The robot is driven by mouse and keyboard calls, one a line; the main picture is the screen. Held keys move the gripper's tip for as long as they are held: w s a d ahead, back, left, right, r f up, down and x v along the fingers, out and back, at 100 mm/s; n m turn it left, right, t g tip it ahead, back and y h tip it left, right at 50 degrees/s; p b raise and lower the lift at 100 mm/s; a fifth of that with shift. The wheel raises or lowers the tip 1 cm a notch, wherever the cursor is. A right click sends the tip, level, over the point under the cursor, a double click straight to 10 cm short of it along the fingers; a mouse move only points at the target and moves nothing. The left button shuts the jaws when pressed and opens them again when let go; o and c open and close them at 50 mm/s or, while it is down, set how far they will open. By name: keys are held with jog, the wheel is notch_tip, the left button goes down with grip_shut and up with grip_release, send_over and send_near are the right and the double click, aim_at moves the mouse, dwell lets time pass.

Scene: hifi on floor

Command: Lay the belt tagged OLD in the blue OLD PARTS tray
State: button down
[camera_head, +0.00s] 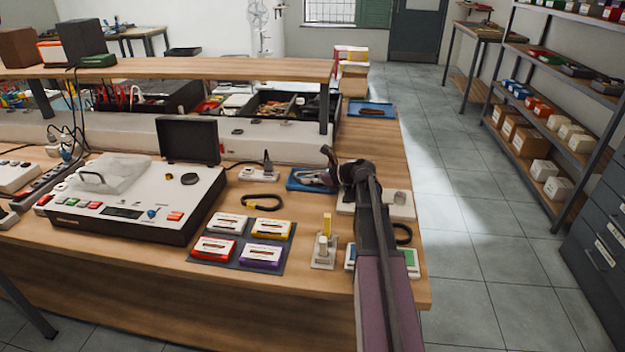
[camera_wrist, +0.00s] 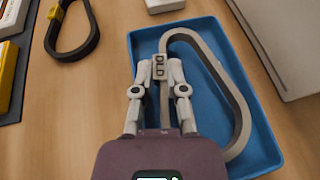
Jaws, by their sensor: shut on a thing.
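The grey belt (camera_wrist: 238,105) with a tag reading OLD (camera_wrist: 159,68) is a long loop seen in the wrist view. It lies within the outline of a blue tray (camera_wrist: 265,150). My gripper (camera_wrist: 159,75) is shut on one side of the belt at the tag. I cannot tell whether the belt rests on the tray floor or hangs just above it. In the head view my gripper (camera_head: 318,178) is low over the blue tray (camera_head: 296,186), behind the cassettes. My arm hides part of the tray there, and no tray label is readable.
A dark belt (camera_head: 262,202) lies on the bench left of the tray, near several cassettes (camera_head: 264,229) on a dark mat. An opened deck (camera_head: 130,205) stands at left. Another blue tray (camera_head: 371,109) sits at the back. A pale box (camera_wrist: 164,5) is close behind the near tray.

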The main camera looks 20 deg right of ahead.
jog(key=shift+s+f, duration=0.2)
jog(key=c, duration=0.7)
grip_release()
jog(key=shift+s+a, duration=0.1)
jog(key=shift+r, duration=0.15)
jog(key=shift+r+p, duration=0.5)
jog(key=shift+p, duration=0.1)
jog(key=p+v, duration=0.4)
jog(key=v, duration=0.6)
jog(key=shift+d+r, duration=0.1)
jog(key=shift+d, duration=0.2)
jog(key=shift+s+d+r, duration=0.2)
jog(key=shift+s+d, duration=0.25)
